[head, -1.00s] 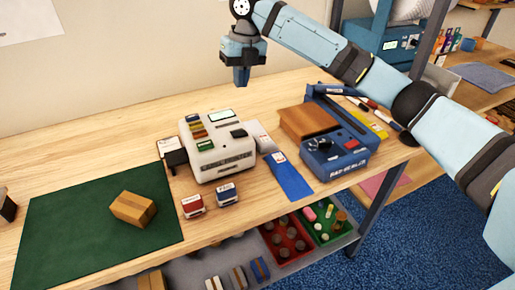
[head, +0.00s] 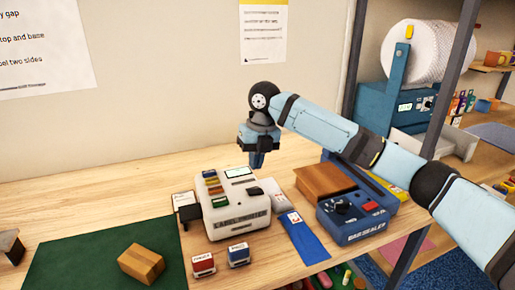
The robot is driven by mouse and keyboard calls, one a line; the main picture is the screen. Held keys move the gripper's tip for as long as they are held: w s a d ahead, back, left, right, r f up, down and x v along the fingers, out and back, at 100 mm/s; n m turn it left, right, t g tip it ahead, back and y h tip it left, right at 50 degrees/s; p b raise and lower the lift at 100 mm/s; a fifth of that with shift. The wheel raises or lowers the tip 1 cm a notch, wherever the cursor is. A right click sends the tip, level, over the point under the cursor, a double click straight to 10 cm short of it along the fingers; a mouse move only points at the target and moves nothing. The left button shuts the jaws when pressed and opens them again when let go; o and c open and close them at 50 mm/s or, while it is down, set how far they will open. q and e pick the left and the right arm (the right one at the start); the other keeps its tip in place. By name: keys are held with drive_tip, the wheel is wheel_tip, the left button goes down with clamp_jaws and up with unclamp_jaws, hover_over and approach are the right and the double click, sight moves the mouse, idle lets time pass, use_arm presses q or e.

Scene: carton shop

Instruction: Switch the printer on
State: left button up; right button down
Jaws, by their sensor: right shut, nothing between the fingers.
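The printer (head: 237,215) is a cream box on the wooden table, with a small screen, a column of coloured keys and a dark key on its top. My right gripper (head: 257,165) points down above the back right part of the printer. It is shut and empty. Its fingertips look close to the printer's top, but I cannot tell whether they touch it. No power switch can be made out clearly. My left gripper is not in view.
A blue bag sealer (head: 356,212) stands right of the printer, with a blue pouch (head: 303,238) between. Red (head: 203,265) and blue (head: 238,255) stamps stand in front. A cardboard box (head: 141,264) lies on a green mat (head: 75,262) at left.

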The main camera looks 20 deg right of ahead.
sight(251, 191)
drive_tip(key=f, duration=0.6)
drive_tip(key=shift+a, duration=0.4)
drive_tip(key=shift+f, duration=0.55)
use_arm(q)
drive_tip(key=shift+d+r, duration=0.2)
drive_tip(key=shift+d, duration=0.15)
use_arm(e)
drive_tip(key=shift+a, duration=0.1)
